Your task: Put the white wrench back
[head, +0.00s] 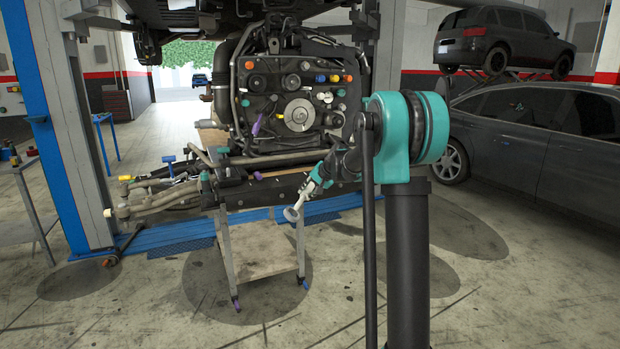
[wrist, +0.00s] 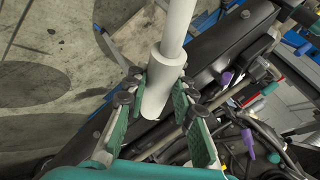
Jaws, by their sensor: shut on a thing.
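The white wrench (head: 299,205) is in my gripper (head: 309,188), in front of the cart below the engine in the head view. It hangs tilted, with a round, pale grey end at the lower left. In the wrist view the white wrench (wrist: 173,35) shows as a thick sleeve with a thinner shaft running up out of the picture. The gripper's green-padded fingers (wrist: 158,95) are shut around the sleeve from both sides. The wrench's far end is out of the wrist view.
The engine (head: 257,82) hangs above a wheeled cart (head: 262,250) with a low shelf. A blue lift post (head: 45,130) and a side table (head: 22,232) stand left. Parked cars (head: 525,140) fill the right. The front floor is open.

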